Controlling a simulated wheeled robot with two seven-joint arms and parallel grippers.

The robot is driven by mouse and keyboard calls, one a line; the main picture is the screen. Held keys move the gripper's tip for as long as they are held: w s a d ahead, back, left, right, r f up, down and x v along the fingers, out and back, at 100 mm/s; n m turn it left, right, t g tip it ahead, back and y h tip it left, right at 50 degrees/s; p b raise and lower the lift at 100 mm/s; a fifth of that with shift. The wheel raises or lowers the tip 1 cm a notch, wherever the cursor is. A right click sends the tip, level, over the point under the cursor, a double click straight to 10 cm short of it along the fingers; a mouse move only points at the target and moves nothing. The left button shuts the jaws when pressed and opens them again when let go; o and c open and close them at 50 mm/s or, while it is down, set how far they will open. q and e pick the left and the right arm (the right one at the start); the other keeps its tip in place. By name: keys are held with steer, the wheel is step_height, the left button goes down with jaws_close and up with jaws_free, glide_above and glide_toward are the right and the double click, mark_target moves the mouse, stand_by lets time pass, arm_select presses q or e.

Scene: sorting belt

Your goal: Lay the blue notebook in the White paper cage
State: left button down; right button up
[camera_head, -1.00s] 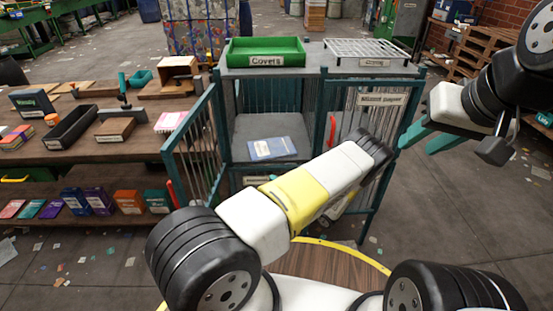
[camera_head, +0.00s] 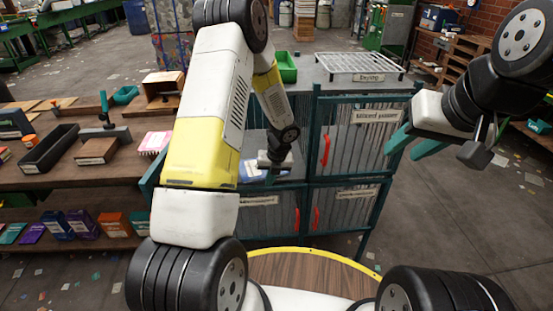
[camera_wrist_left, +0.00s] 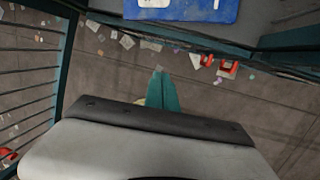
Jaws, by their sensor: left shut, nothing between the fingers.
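The blue notebook (camera_head: 250,171) lies flat on the floor of the open upper-left cage compartment, partly hidden by my left arm and gripper. Its blue edge shows at the top of the left wrist view (camera_wrist_left: 190,10). My left gripper (camera_head: 270,176) is at the compartment's open front, close to the notebook. In the left wrist view its teal fingers (camera_wrist_left: 161,92) are together and empty, apart from the notebook. My right gripper (camera_head: 400,148) is open and empty, right of the cages. I cannot read which compartment is labelled White paper.
The upper-right mixed paper cage (camera_head: 365,142) and the lower cages (camera_head: 345,208) have shut doors with red handles. A green tray (camera_head: 288,67) and a wire drying rack (camera_head: 360,65) stand on top.

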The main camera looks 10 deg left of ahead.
arm_select(q)
step_height(320, 180, up, 4)
steer(key=w+t+h, duration=0.1)
steer(key=w, duration=0.1)
steer(key=shift+n, duration=0.4)
steer(key=shift+w+a+f, duration=0.3)
steer(key=shift+w+f, duration=0.75)
steer(key=shift+f, duration=0.55)
steer(key=shift+w+a+f, duration=0.35)
steer(key=shift+w+f, duration=0.65)
steer(key=shift+f, duration=0.55)
steer(key=shift+w+a+f, duration=0.3)
steer(key=shift+w+f, duration=0.75)
steer(key=shift+f, duration=0.55)
steer(key=shift+w, duration=0.15)
